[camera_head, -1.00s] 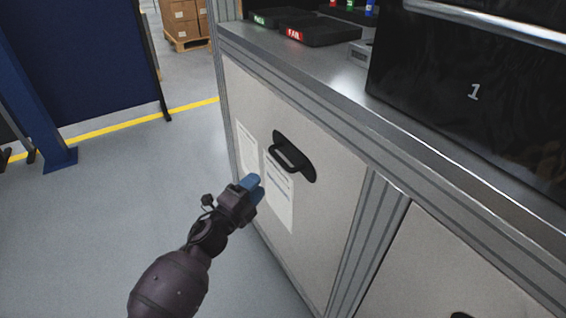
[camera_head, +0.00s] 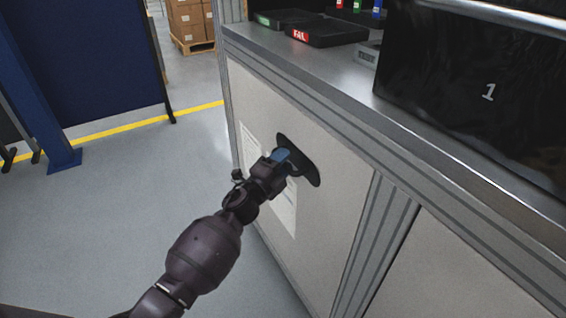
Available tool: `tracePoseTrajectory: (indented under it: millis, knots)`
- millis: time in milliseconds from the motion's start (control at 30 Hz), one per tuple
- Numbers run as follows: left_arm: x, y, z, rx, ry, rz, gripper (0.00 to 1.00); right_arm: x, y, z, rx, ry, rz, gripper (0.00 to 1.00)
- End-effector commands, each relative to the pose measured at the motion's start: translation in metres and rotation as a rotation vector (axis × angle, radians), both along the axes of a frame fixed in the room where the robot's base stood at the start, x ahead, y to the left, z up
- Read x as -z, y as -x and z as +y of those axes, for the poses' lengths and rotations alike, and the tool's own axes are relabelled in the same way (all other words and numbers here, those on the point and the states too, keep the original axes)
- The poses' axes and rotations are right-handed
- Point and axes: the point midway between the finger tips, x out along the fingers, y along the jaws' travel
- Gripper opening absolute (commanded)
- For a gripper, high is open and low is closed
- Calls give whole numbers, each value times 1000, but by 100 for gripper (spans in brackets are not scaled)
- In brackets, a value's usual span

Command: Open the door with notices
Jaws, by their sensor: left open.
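The door with notices (camera_head: 325,215) is a pale cabinet panel below the worktop, and it looks shut. Two white paper notices (camera_head: 286,212) are on it, partly hidden by my gripper. Its black recessed handle (camera_head: 308,172) is in the upper middle of the panel. My left gripper (camera_head: 283,157) has blue fingertips and is open, with its tips at the left part of the handle and covering some of it. I cannot tell whether the fingers touch the handle bar. My right gripper is not in view.
The grey worktop (camera_head: 350,78) above holds black trays, one with a red FAIL label (camera_head: 301,35), and a black box (camera_head: 480,85) marked 1. A metal post (camera_head: 375,240) borders the door's right side. Grey floor (camera_head: 120,210) to the left is free.

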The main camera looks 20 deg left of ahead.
Motion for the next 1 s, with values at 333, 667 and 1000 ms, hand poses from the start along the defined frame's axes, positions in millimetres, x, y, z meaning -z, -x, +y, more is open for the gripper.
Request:
tracePoseTrajectory:
  millis: [333, 667, 1000]
  knots:
    - [0, 0, 0, 0, 0, 0, 24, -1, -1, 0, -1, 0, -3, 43]
    - [0, 0, 0, 0, 0, 0, 0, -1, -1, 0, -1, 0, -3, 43]
    - [-1, 13, 14, 36, -2, 0, 0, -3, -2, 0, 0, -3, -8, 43]
